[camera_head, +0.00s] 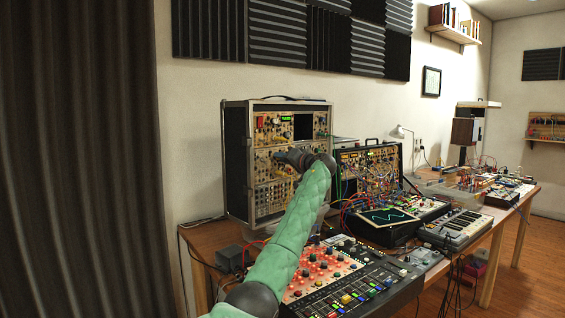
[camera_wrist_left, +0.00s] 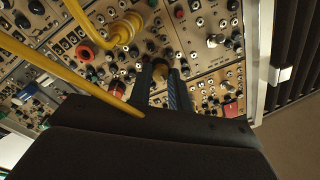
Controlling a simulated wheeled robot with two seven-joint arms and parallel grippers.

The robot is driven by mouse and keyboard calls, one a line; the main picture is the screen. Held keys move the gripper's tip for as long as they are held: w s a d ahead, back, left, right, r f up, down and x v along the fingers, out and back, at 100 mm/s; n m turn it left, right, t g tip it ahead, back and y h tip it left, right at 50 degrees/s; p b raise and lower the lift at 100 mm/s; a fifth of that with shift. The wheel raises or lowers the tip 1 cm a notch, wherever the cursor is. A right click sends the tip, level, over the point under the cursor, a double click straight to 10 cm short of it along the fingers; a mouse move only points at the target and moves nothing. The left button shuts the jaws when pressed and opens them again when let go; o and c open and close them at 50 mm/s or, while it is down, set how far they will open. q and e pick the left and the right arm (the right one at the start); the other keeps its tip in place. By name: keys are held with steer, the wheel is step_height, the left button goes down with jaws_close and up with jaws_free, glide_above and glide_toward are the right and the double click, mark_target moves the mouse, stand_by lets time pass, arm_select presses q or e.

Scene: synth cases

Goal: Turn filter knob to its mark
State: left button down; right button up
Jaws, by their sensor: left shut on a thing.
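A tall modular synth case (camera_head: 237,165) stands at the back left of the table, its tan panels full of knobs and jacks. My left arm reaches up to it, and my left gripper (camera_head: 279,156) is at the middle of its front. In the left wrist view my left gripper (camera_wrist_left: 165,72) is shut on a small brownish knob (camera_wrist_left: 160,66) on the panel. The fingers hide part of this knob, and I cannot make out its pointer or a mark. My right gripper is not in view.
Yellow patch cables (camera_wrist_left: 60,68) cross the panel close to the left fingers, and a red knob (camera_wrist_left: 85,53) sits to their left. A second synth case (camera_head: 368,170), a screen device (camera_head: 388,217) and a red-topped mixer (camera_head: 320,268) crowd the table.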

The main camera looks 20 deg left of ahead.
arm_select(q)
steer(key=shift+f, duration=0.2)
stand_by(0.3)
steer(key=c, duration=1.3)
jaws_free()
steer(key=shift+r, duration=0.1)
steer(key=v, duration=0.7)
steer(key=shift+s+d, duration=0.15)
steer(key=shift+d, duration=0.2)
